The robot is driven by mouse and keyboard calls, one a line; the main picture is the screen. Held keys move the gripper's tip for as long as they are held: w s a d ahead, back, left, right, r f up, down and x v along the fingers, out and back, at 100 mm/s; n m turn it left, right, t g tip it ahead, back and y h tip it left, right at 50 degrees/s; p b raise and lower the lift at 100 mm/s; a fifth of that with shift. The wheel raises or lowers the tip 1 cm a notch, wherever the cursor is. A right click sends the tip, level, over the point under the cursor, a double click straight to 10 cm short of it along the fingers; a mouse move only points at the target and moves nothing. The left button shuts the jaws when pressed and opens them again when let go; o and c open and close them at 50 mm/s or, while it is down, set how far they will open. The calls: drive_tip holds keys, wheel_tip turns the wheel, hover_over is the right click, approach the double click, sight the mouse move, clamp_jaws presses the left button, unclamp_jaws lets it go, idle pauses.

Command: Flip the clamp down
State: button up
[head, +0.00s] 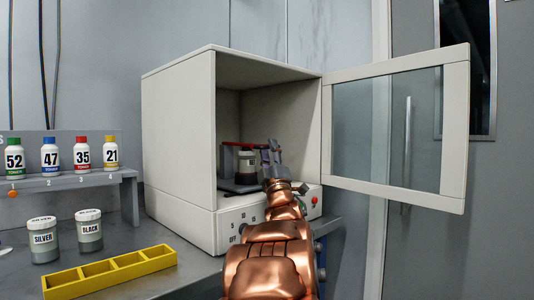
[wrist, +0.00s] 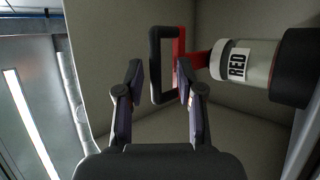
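A jar labelled RED (wrist: 237,65) with a white lid sits inside the open cabinet; it also shows in the head view (head: 246,167). In the wrist view, which is turned sideways, the clamp has a red arm (wrist: 198,61) and a black loop handle (wrist: 155,68) on the lid side of the jar. My gripper (wrist: 158,72) is open, with one finger on each side of the handle. A gap shows between the left finger and the handle; whether the right finger touches it I cannot tell. In the head view my gripper (head: 271,152) is inside the cabinet and hides part of the clamp.
The white cabinet (head: 180,150) stands on a grey table (head: 150,275), its glass door (head: 452,130) swung open to the right. Silver (head: 43,240) and black (head: 90,232) jars, a yellow tray (head: 160,260) and a shelf of toner bottles (head: 82,155) stand left. The cabinet walls closely surround my gripper.

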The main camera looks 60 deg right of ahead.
drive_tip(key=shift+s, duration=0.1)
drive_tip(key=v, duration=1.2)
idle(0.9)
